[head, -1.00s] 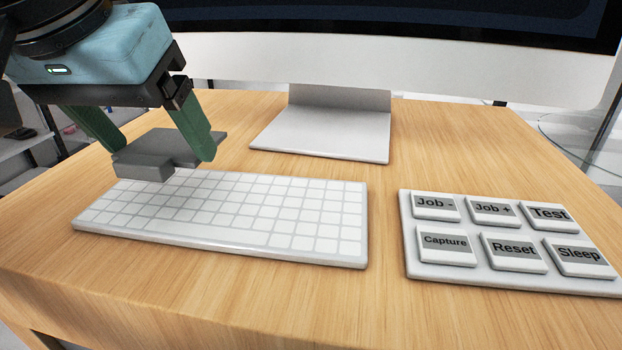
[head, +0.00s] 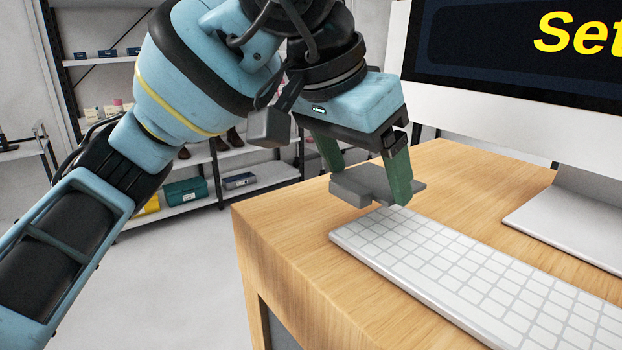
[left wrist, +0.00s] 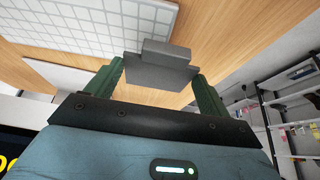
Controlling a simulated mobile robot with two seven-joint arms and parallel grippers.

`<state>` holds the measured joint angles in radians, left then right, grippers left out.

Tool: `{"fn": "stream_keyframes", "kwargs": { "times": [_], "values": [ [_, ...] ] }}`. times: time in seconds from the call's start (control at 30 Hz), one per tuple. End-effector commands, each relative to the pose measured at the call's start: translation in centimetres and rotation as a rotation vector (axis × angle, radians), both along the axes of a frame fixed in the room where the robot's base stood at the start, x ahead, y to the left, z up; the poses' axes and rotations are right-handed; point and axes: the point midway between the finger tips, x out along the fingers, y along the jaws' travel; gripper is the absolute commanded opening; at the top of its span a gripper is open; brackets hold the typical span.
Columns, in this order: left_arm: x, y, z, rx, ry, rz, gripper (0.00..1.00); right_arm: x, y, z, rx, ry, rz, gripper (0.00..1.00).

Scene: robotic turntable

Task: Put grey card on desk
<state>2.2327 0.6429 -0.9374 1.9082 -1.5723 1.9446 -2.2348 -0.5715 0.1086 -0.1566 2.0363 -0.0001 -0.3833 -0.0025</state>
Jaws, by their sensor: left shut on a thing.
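My left gripper (head: 370,188) is shut on the grey card (head: 378,180), a flat dark grey plate with a thicker block at one end. In the head view the card is at the desk's left side, by the far-left end of the keyboard. It seems to be a little above the wooden desk (head: 450,170), though the exact gap is hard to tell. In the left wrist view the card (left wrist: 160,74) spans the space between the two green fingers. My right gripper is not in view.
The white keyboard (head: 480,275) lies on the desk, right of the card. The monitor stand (head: 575,215) is behind it. Bare wood shows around the keyboard. The desk's left edge is close to the gripper. Shelves (head: 240,180) stand beyond open floor.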

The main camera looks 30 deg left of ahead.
Motion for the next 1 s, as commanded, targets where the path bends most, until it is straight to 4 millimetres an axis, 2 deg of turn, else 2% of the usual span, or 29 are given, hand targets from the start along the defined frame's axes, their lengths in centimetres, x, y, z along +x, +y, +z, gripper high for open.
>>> {"fn": "stream_keyframes", "kwargs": {
  "times": [0.1,0.3,0.63,0.77,0.9,1.0],
  "values": [
    [0.5,2.9,-0.3,0.0,0.002,0.006,0.56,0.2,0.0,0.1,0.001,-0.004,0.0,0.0],
    [1.0,6.1,-0.6,-0.001,0.001,0.003,0.56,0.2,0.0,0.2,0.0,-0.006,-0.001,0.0],
    [1.3,7.1,-0.7,0.0,0.001,0.0,0.56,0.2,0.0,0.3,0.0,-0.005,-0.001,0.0],
    [1.4,8.4,-0.8,0.0,0.002,0.004,0.56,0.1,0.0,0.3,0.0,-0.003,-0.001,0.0],
    [1.4,8.3,-3.2,0.002,0.003,0.0,0.56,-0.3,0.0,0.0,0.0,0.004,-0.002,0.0],
    [1.4,8.2,-4.2,0.002,0.001,0.0,0.56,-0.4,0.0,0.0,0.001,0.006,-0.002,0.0]
  ]
}}
